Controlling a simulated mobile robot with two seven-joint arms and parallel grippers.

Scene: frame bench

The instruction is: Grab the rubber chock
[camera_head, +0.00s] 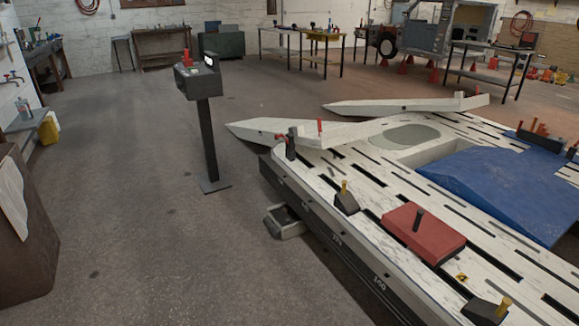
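A black wedge-shaped block with a yellow upright peg (346,204), which looks like a rubber chock, sits on the white slotted frame bench (322,197) near its left edge. I cannot tell from the picture which one is meant. Neither of my grippers is in view.
A red block with a black handle (428,238) lies on the bench between the two black blocks. A blue cover (500,180) lies to the right. A control post (208,140) and a grey step (285,224) stand left of the bench. The floor at left is clear.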

